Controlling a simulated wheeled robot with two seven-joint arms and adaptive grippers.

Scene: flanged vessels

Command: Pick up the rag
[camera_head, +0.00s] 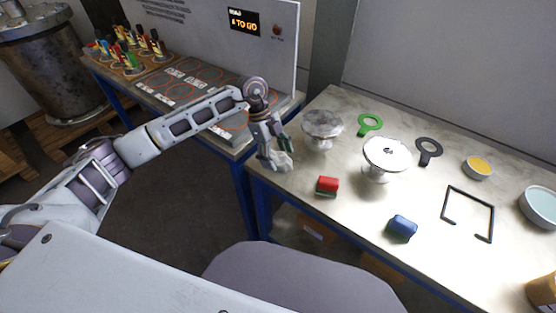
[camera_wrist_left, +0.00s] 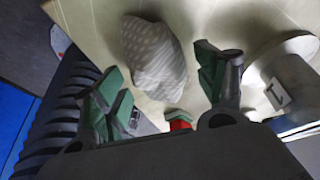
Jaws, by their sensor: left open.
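The rag is a crumpled grey-white patterned cloth (camera_wrist_left: 152,52) on the pale table top in the left wrist view. In the head view it is a pale lump (camera_head: 281,161) near the table's left corner, partly hidden by my gripper. My left gripper (camera_head: 275,146) is just above the rag with its fingers apart. In the left wrist view the green-padded fingers of my left gripper (camera_wrist_left: 161,82) stand either side of the rag's near end, and nothing is held. Whether the fingers touch the cloth I cannot tell. My right gripper is not in view.
A grey flanged vessel (camera_head: 323,127) stands close right of the gripper; a white-topped one (camera_head: 387,155) is farther right. A red block (camera_head: 328,185) and a blue block (camera_head: 402,226) lie nearer the front. A black frame (camera_head: 468,211) lies right. A panel (camera_head: 215,30) stands behind my arm.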

